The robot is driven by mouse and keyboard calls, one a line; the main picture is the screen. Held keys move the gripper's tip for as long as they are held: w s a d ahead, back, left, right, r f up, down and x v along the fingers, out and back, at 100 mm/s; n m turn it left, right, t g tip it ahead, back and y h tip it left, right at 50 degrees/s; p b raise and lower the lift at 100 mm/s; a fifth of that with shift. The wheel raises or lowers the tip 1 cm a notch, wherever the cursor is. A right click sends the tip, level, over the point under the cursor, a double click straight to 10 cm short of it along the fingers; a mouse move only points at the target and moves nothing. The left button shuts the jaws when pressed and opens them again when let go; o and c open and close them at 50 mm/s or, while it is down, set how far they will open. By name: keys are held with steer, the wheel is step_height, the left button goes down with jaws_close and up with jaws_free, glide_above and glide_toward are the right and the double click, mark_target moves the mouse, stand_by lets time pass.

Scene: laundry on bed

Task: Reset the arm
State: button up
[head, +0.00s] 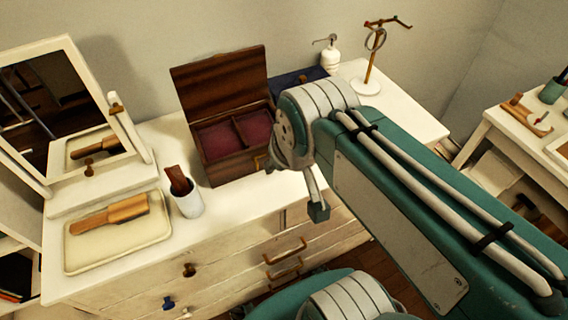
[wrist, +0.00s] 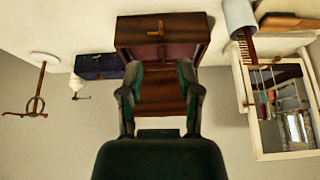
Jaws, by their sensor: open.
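My gripper (wrist: 160,78) is open, its two green fingers spread apart with nothing between them in the wrist view. In the head view a small part of my gripper (head: 318,208) hangs below the arm's end, in front of the dresser; most of it is hidden. A dark wooden box (head: 235,171) with its lid up and red-lined compartments stands on the dresser, left of my gripper. The wrist view is upside down and shows the box (wrist: 135,31) beyond the fingers.
The white dresser (head: 240,217) holds a mirror (head: 62,95), a tray (head: 152,231) with a brush (head: 110,213), a white cup (head: 188,203), a blue box (wrist: 98,67), a white bottle (head: 330,58) and a wooden stand (head: 371,70). A side table (head: 510,125) stands at right.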

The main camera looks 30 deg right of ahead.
steer(key=shift+s+f, duration=0.35)
steer(key=shift+s, duration=0.35)
steer(key=shift+c, duration=0.3)
stand_by(0.5)
